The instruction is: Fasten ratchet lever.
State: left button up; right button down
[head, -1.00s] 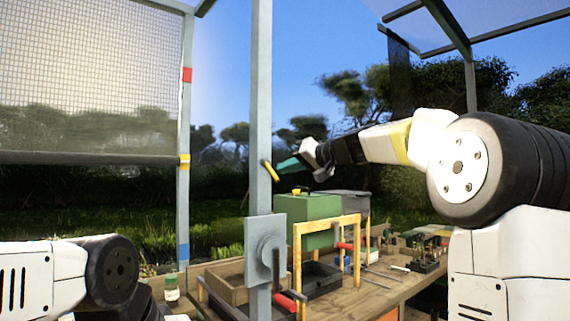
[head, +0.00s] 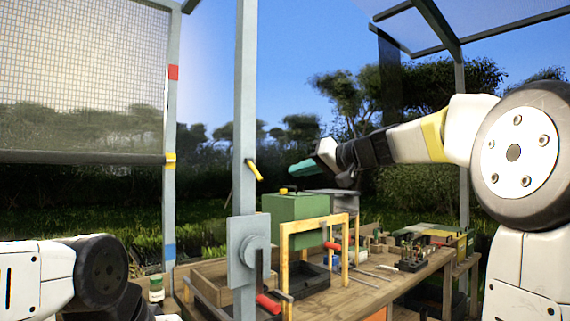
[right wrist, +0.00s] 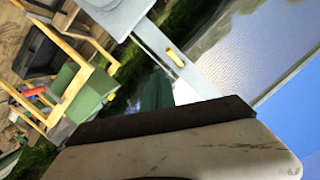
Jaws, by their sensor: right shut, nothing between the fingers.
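A grey upright post (head: 245,120) carries a grey plate with a round hub (head: 243,250). A crank with a red grip (head: 267,303) hangs below the hub; I cannot tell whether this is the ratchet lever. A short yellow piece (head: 255,170) sticks out tilted from the post higher up, and it also shows in the right wrist view (right wrist: 175,58). My right gripper (head: 303,167), with teal fingers, is shut and empty, to the right of the yellow piece and apart from it. Its fingers show in the right wrist view (right wrist: 157,90). My left gripper is out of view.
Behind the post is a wooden bench (head: 365,296) with a green box (head: 295,208), a yellow wooden frame (head: 285,255), a dark tray and small items. A mesh screen (head: 80,80) with a dark bottom bar (head: 80,158) hangs at left beside a colour-banded post (head: 170,120).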

jog(key=shift+s+d+f, duration=0.6)
jog(key=shift+s+d, duration=0.1)
jog(key=shift+d, duration=0.1)
jog(key=shift+s, duration=0.1)
jog(key=s+d+f+g+h, duration=0.1)
jog(key=s+f+h, duration=0.2)
jog(key=s+f, duration=0.6)
jog(key=s+d+f+g+h, duration=0.1)
jog(key=s+f+g+h, duration=0.1)
jog(key=s+f, duration=0.7)
jog(key=s+d+f+m+g+h, duration=0.1)
jog(key=s+d+f+g+h, duration=0.1)
jog(key=s+f, duration=0.7)
notch_tip(320, 180, down, 3)
jog(key=shift+r+h, duration=0.1)
jog(key=shift+h, duration=0.7)
